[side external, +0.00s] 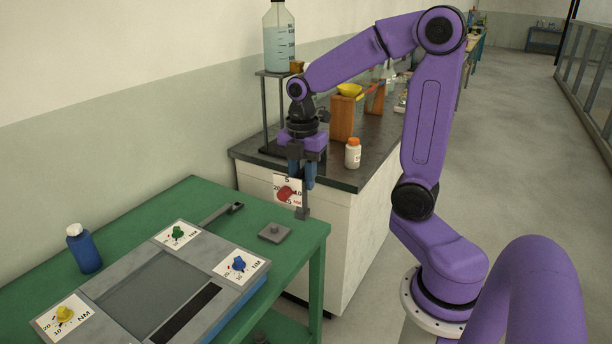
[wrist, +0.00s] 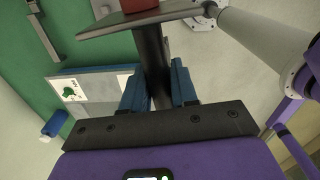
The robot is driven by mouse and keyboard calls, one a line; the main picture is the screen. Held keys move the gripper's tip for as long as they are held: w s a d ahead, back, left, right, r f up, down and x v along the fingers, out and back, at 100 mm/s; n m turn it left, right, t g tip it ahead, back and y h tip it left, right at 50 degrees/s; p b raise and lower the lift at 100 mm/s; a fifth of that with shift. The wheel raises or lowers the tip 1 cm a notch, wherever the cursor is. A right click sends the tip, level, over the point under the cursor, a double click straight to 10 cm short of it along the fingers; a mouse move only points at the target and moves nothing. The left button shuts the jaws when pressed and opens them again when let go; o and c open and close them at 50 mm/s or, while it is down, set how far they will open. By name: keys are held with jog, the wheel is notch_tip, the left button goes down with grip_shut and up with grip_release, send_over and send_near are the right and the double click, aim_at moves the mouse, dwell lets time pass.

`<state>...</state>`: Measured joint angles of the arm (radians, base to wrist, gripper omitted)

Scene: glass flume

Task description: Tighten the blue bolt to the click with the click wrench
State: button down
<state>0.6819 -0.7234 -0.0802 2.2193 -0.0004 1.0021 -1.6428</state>
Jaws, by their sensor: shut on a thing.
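The blue bolt (side external: 239,264) sits on a white dial card at the right corner of the grey panel (side external: 127,254). My gripper (side external: 301,183) is shut on a dark upright bar (wrist: 153,70), which bears a white dial card with a red knob (side external: 286,193) and ends below in a grey block (side external: 303,213). I cannot tell whether this is the click wrench. The gripper is near the green table's far right corner, apart from the blue bolt. A flat grey bar tool (side external: 222,214) lies on the table; it also shows in the wrist view (wrist: 45,40).
A green knob (side external: 178,232) and a yellow knob (side external: 64,313) sit on the panel. A blue bottle (side external: 83,248) stands at left. A grey square plate (side external: 275,232) with a stud lies near the table edge. Behind is a dark-topped bench (side external: 375,168) with a white bottle (side external: 353,153).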

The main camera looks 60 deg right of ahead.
jog(key=w+a+f+n, duration=0.2)
jog(key=w+a+n, duration=0.2)
jog(key=a, duration=0.3)
jog(key=w+a+f+n, duration=0.2)
jog(key=w+a+n, duration=0.2)
jog(key=a+n, duration=0.3)
jog(key=shift+w+a+f+n, duration=0.25)
jog(key=shift+w+a+n, duration=0.05)
jog(key=shift+a, duration=0.1)
jog(key=shift+f, duration=1.25)
dwell(0.9)
jog(key=shift+m, duration=1.2)
jog(key=shift+m, duration=1.1)
